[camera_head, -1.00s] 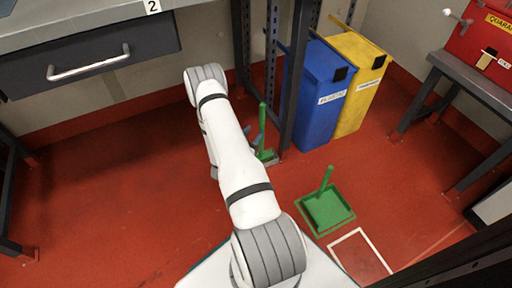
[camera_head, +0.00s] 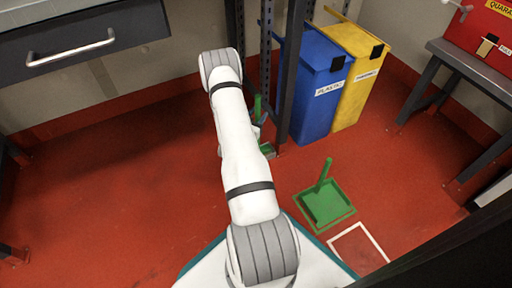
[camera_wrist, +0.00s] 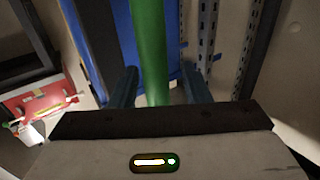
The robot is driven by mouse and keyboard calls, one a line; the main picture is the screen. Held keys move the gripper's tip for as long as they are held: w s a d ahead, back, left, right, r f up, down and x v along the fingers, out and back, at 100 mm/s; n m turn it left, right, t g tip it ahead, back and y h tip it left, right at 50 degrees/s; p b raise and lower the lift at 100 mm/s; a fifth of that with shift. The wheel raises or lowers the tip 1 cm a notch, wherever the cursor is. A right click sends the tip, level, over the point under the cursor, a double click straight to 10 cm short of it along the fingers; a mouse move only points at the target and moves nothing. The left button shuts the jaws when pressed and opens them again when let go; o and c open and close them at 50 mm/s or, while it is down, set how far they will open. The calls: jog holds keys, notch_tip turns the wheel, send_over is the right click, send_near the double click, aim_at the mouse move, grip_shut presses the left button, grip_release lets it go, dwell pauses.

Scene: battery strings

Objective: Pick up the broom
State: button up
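The broom's green handle (camera_head: 257,104) stands upright by the dark rack post in the head view, partly hidden by my arm. Its green base (camera_head: 267,149) shows on the floor just below. In the wrist view the green handle (camera_wrist: 150,45) runs down between the two blue-grey fingers of my gripper (camera_wrist: 160,88). The fingers are apart, with a clear gap on the right side of the handle; the left finger is close to it, and I cannot tell if it touches. In the head view my gripper is mostly hidden behind my arm.
A green dustpan (camera_head: 327,203) with an upright handle lies on the red floor. Blue (camera_head: 318,92) and yellow (camera_head: 357,75) bins stand right of the rack post (camera_head: 293,70). A drawer bench (camera_head: 75,50) is at upper left.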

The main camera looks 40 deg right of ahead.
grip_shut()
jog(key=shift+r, duration=0.1)
